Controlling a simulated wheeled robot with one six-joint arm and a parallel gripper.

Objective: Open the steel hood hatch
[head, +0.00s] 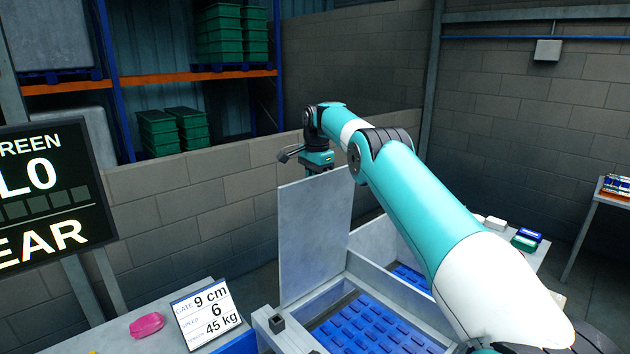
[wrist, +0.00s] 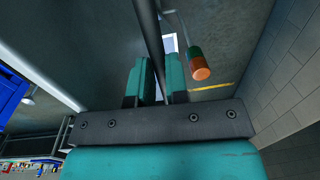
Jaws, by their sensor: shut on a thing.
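The steel hood hatch (head: 316,235) is a flat grey panel in the head view. It stands about upright at the back left of a steel frame (head: 360,272) with blue ribbed surfaces below. My gripper (head: 318,166) is at the top edge of the panel. In the wrist view my gripper (wrist: 158,78) has its two teal fingers shut on a thin dark edge of the hatch (wrist: 150,35) that runs between them. The fingertips' contact is hidden in the head view.
A bench at the lower left holds a pink packet (head: 147,324) and a white sign (head: 206,312). A dark screen (head: 45,195) stands at the left. Small packets (head: 526,238) lie on a surface at the right. An orange and green cylinder (wrist: 199,65) hangs near my fingers.

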